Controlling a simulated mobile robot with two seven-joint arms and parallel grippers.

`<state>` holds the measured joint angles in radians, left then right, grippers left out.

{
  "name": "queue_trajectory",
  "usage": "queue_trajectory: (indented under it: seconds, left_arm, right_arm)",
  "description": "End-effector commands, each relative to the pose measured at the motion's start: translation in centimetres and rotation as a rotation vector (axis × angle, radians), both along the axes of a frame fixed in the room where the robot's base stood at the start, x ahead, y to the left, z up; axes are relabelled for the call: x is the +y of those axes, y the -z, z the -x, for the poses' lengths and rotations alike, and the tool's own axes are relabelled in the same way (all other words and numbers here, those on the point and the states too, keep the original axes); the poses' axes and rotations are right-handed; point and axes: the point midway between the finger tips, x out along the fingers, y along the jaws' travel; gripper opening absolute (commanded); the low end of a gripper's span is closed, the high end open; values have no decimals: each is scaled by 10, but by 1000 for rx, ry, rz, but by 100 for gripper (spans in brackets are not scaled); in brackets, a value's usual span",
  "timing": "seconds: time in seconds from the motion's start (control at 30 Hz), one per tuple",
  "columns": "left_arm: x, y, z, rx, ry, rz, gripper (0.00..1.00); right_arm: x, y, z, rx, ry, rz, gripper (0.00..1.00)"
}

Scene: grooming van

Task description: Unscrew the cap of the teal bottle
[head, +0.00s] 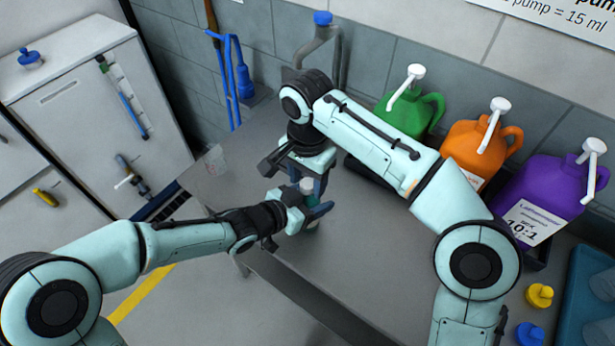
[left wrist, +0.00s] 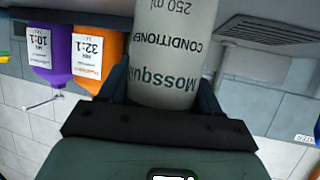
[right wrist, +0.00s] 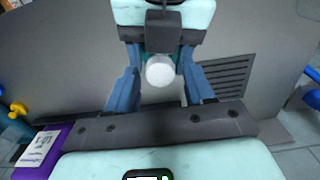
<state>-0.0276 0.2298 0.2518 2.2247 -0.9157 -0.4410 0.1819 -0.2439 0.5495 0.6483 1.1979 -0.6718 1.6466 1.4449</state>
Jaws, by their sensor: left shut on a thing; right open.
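The bottle (head: 307,186) stands upright above the grey table, its upper part teal in the head view. My left gripper (head: 316,211) is shut around its body from the side. In the left wrist view the bottle (left wrist: 168,50) shows a pale label reading Mossquill Conditioner, 250 ml. In the right wrist view the round white cap (right wrist: 160,71) faces the camera. My right gripper (right wrist: 158,85) is open over the bottle top, pointing down, with one finger on each side of the cap and gaps visible.
Green (head: 400,112), orange (head: 470,150) and purple (head: 545,190) pump jugs stand along the wall behind my right arm. A yellow cap (head: 539,295) and a blue cap (head: 529,334) lie at the right. A clear cup (head: 216,158) stands near the table's left end. The front table surface is clear.

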Motion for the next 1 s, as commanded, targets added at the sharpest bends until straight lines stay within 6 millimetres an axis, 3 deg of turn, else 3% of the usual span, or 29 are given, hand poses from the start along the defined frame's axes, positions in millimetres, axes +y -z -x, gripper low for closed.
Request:
queue_trajectory:
  seconds: [0.03,0.17,0.27,0.3,0.37,0.4,0.67,1.0]
  left_arm:
    - [0,0,0,-1,0,1,0]
    - [0,0,0,-1,0,1,0]
    - [0,0,0,-1,0,1,0]
    - [0,0,0,-1,0,1,0]
    - [0,0,0,-1,0,1,0]
    - [0,0,0,-1,0,1,0]
    - [0,0,0,-1,0,1,0]
    - [0,0,0,-1,0,1,0]
  right_arm:
    - [0,0,0,0,0,0,43]
    - [0,0,0,0,0,0,1]
    - [0,0,0,0,0,0,0]
    - [0,0,0,0,0,0,35]
    - [0,0,0,0,0,0,54]
    - [0,0,0,0,0,0,57]
    - [0,-1,0,0,0,0,57]
    - [1,-40,0,-2,-1,-1,57]
